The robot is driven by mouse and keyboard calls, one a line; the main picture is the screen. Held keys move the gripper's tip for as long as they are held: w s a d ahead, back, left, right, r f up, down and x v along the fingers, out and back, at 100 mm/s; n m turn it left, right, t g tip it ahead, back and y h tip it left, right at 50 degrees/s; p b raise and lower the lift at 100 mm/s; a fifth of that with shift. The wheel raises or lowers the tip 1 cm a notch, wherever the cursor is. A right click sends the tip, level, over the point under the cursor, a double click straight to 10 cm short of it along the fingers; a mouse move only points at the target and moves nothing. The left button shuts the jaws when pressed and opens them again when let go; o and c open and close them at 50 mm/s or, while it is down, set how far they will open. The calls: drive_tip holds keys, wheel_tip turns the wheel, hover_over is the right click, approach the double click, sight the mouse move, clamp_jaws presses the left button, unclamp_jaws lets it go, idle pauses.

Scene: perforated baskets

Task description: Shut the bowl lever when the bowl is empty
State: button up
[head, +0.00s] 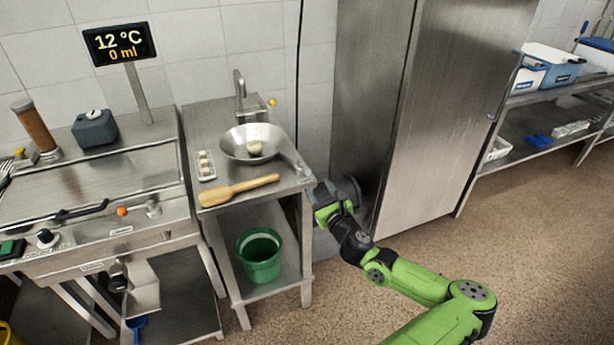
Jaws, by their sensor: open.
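A wide metal bowl (238,150) sits on the small steel table below the tap, with a pale lump (254,148) in it. A grey handle-like part (293,163) reaches from the bowl's right side toward the table's front right corner. A lever with an orange knob (122,211) is on the front of the steel unit at left. A yellow knob (273,103) is beside the tap. I cannot tell which of these is the bowl lever. My gripper (326,196) is open and appears empty, just right of the small table's front right corner.
A wooden paddle (238,190) and a small tray of pale pieces (205,165) lie on the small table (200,129). A green bucket (259,262) stands on its lower shelf. A display (119,44) reads 12 °C and 0 ml. A tall steel cabinet (440,110) stands behind my gripper.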

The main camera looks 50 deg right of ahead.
sight(309, 176)
drive_tip(key=b+x, duration=0.1)
drive_tip(key=x, duration=0.8)
drive_tip(key=shift+w+d, duration=0.1)
drive_tip(key=shift+w, duration=0.1)
drive_tip(key=shift+c, duration=0.4)
drive_tip(key=c, duration=0.9)
